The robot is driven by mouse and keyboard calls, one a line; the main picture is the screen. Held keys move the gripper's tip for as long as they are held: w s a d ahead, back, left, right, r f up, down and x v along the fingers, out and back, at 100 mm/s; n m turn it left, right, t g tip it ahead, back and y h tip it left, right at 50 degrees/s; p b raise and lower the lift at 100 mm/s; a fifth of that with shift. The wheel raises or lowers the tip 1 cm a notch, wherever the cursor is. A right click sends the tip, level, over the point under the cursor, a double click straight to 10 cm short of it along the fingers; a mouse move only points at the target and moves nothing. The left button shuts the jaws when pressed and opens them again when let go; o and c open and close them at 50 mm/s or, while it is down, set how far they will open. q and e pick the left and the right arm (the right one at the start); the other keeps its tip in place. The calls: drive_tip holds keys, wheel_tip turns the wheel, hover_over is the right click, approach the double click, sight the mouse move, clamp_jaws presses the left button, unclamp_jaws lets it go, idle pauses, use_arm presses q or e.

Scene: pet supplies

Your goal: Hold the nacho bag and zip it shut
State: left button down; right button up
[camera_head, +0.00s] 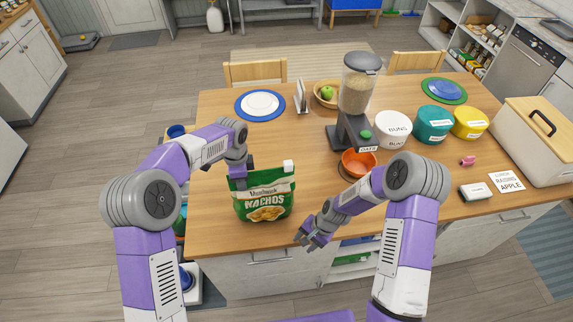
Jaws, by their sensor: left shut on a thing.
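The green nacho bag (266,203) stands upright near the front edge of the table, with its printed face toward me. A small white block (289,167) sits at the top right corner of the bag; it looks like the zip slider. My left gripper (241,178) is shut on the top left part of the bag, and its fingertips are partly hidden there. My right gripper (311,239) is to the right of the bag and lower, by the table's front edge, apart from the bag. Its finger gap is too small to judge.
An orange bowl (358,163) sits under the grain dispenser (358,95) right of the bag. A blue plate (242,106) lies behind the bag. The tabletop between bag and bowl is clear.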

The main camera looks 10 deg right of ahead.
drive_tip(key=w+d+r+m+y, duration=0.1)
drive_tip(key=w+d+r+m, duration=0.25)
drive_tip(key=w+r, duration=0.55)
drive_tip(key=m+y, duration=0.3)
drive_tip(key=m, duration=0.2)
approach(289, 163)
drive_tip(key=x, duration=1)
drive_tip(key=shift+a+f, duration=0.1)
clamp_jaws()
